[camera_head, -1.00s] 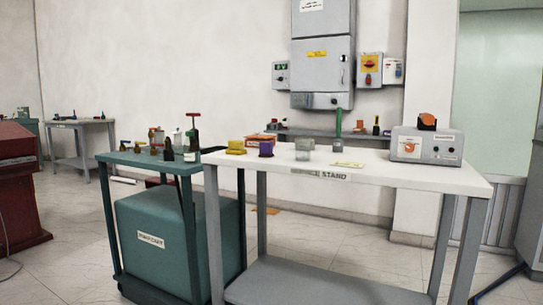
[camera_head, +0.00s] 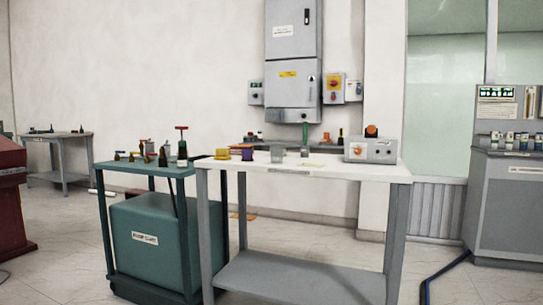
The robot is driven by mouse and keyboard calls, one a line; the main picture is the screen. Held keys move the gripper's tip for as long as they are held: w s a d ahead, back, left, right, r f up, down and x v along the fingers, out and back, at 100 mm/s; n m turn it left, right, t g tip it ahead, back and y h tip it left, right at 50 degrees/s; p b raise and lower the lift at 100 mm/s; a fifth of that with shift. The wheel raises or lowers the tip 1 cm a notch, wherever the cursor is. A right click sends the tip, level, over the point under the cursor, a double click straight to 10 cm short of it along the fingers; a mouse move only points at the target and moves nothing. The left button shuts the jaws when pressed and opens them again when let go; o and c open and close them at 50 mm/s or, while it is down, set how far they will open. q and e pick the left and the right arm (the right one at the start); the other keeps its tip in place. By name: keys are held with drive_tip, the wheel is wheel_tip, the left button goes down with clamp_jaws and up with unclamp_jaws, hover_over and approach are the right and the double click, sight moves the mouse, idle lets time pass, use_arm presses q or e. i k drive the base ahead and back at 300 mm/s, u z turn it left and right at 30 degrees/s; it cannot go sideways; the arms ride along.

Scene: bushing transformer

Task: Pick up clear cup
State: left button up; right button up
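The clear cup (camera_head: 277,154) looks like a small, greyish see-through vessel. It stands upright on the white top of the stand table (camera_head: 340,171), near the middle. A purple cup (camera_head: 247,154) and a yellow item (camera_head: 222,154) are to its left. A grey box with an orange knob (camera_head: 371,150) is to its right. Neither of my grippers shows in the head view, so I cannot see what they hold.
A teal cart (camera_head: 150,238) with several small tools on top adjoins the table's left end. A grey cabinet (camera_head: 515,200) stands at the right, with a dark blue hose (camera_head: 440,275) on the floor. A red cabinet (camera_head: 12,205) is at the left. Floor in front is clear.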

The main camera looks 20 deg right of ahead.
sight(277, 151)
drive_tip(key=z, duration=0.4)
drive_tip(key=i, duration=0.85)
drive_tip(key=z, duration=0.2)
drive_tip(key=k, duration=0.5)
drive_tip(key=u, duration=0.95)
drive_tip(key=i, duration=0.15)
drive_tip(key=z, duration=3.2)
drive_tip(key=i, duration=1.05)
drive_tip(key=u, duration=0.8)
